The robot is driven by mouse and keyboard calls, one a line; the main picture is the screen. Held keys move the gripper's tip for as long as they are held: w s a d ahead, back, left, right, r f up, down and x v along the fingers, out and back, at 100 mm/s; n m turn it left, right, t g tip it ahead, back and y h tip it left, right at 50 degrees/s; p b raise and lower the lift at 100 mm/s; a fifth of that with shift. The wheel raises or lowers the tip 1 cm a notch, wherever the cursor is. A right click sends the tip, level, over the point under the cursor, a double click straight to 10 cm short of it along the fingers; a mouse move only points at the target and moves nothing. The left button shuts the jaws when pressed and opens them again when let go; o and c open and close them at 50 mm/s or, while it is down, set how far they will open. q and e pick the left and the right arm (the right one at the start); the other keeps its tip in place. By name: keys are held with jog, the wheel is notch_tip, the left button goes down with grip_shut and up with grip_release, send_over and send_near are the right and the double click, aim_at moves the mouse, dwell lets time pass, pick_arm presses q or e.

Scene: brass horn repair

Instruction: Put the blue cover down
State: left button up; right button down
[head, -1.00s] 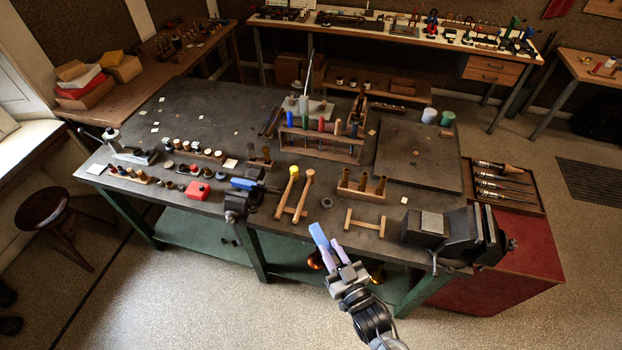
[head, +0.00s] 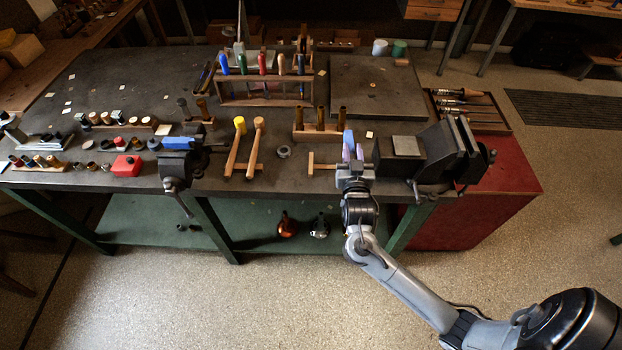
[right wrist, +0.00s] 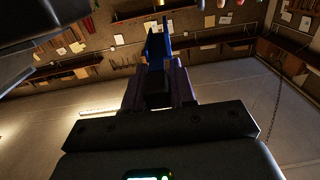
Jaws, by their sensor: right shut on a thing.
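The blue cover (head: 348,138) is a small, narrow blue piece standing up from the fingertips of my right gripper (head: 353,158). The gripper is shut on it, pointing away from me at the bench's front edge, just left of the large vise (head: 440,155). In the right wrist view the cover (right wrist: 167,42) shows as a dark piece with a blue edge between the fingers. Its lower part is hidden by the fingers. A similar blue piece (head: 175,143) sits on the jaws of the smaller vise (head: 178,168). My left gripper is out of view.
A small wooden stand (head: 322,167) lies just left of my right gripper. A wooden block with brass tubes (head: 318,132) stands behind it. Two mallets (head: 246,145) lie farther left. A dark flat board (head: 375,88) at the back right is mostly bare.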

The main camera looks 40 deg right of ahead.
jog(key=f+b, duration=0.1)
jog(key=w+d+b, duration=0.1)
jog(key=b, duration=0.1)
jog(key=shift+w+f, duration=0.2)
jog(key=shift+f, duration=0.15)
jog(key=shift+w+a+f+b, duration=0.15)
jog(key=shift+w+b, duration=0.15)
jog(key=shift+b, duration=0.3)
jog(key=b, duration=0.2)
send_over(311, 171)
notch_tip(311, 171, down, 7)
jog(key=shift+r, duration=0.2)
jog(key=shift+f, duration=2.05)
pick_arm(q)
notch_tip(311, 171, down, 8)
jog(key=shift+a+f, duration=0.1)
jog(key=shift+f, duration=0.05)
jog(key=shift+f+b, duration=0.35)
jog(key=shift+b, duration=0.25)
pick_arm(e)
jog(key=shift+f, duration=0.65)
